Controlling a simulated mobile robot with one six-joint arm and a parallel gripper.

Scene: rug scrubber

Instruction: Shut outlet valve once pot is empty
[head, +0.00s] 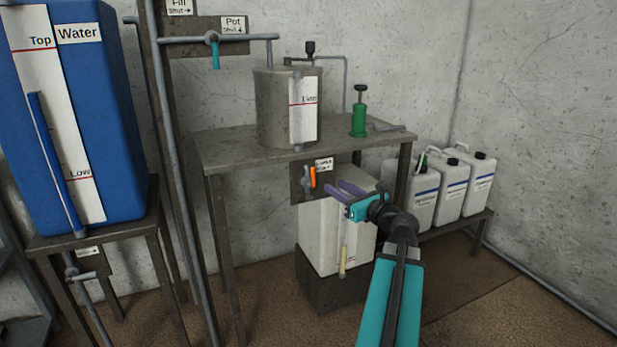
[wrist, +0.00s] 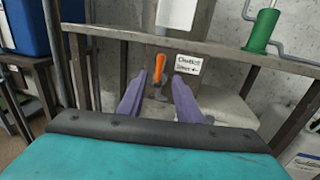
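The outlet valve has an orange handle (head: 313,177), pointing up, on a dark plate below the pot's table. Its label (head: 324,164) mentions shut with an arrow, which looks leftward in the wrist view. The handle also shows in the wrist view (wrist: 159,68), between and beyond my purple fingers. The grey pot (head: 270,105) stands on the table with a white gauge panel (head: 305,128) and a red line; I cannot make out its level. My gripper (head: 340,190) is open and empty, in front of and just below right of the valve, apart from it.
A white tank (head: 325,240) stands below the valve. The table's front edge (wrist: 210,48) crosses above it. A green pump (head: 359,120) stands on the table. White canisters (head: 453,195) stand at right, a blue water tank (head: 115,120) at left. A teal-handled valve (head: 215,55) hangs above.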

